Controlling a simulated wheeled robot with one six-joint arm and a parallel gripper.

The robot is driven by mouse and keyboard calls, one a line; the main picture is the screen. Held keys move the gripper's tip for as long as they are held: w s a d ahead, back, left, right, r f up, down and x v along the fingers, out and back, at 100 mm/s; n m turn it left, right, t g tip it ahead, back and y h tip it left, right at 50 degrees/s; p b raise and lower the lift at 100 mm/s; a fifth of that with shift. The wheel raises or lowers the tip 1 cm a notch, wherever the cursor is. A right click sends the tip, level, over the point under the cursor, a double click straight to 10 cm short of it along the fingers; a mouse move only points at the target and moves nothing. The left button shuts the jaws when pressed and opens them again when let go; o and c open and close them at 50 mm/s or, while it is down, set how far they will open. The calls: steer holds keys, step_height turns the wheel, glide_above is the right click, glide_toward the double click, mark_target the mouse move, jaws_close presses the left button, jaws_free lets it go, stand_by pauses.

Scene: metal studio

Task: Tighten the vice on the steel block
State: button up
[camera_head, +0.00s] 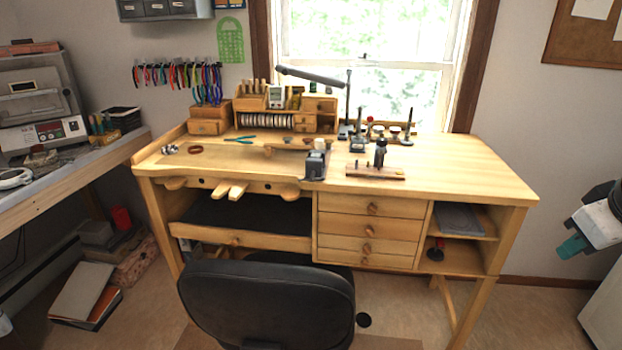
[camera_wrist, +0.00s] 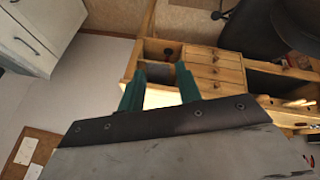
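A dark grey vice (camera_head: 316,163) is at the front edge of the wooden workbench (camera_head: 450,170), near its middle. Its jaws are too small to tell how far apart they are, and I cannot make out a separate steel block in or beside them. My gripper (camera_head: 573,246) shows at the far right in the head view, off the bench's right end and well away from the vice. In the wrist view my gripper (camera_wrist: 160,90) has two teal fingers spread apart with nothing between them. The vice cannot be made out in the wrist view.
A black chair (camera_head: 268,305) stands in front of the bench. A wooden board (camera_head: 375,173) with a dark tool (camera_head: 380,152) lies right of the vice. A lamp (camera_head: 310,76) and small organizers are behind. The bench top's right side is clear. A side table (camera_head: 75,165) stands left.

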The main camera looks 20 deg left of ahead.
steer(key=w+a+f+n+t+y, duration=0.1)
steer(key=w+a+n+t, duration=0.15)
steer(key=w+a, duration=0.45)
steer(key=w+a+n+t+y, duration=0.15)
steer(key=w+a+n, duration=0.25)
steer(key=w, duration=0.5)
steer(key=n+y, duration=1.3)
steer(key=n, duration=0.4)
glide_toward(312, 176)
steer(key=x, duration=1)
steer(key=shift+s+f, duration=0.1)
steer(key=shift+f, duration=0.2)
jaws_close()
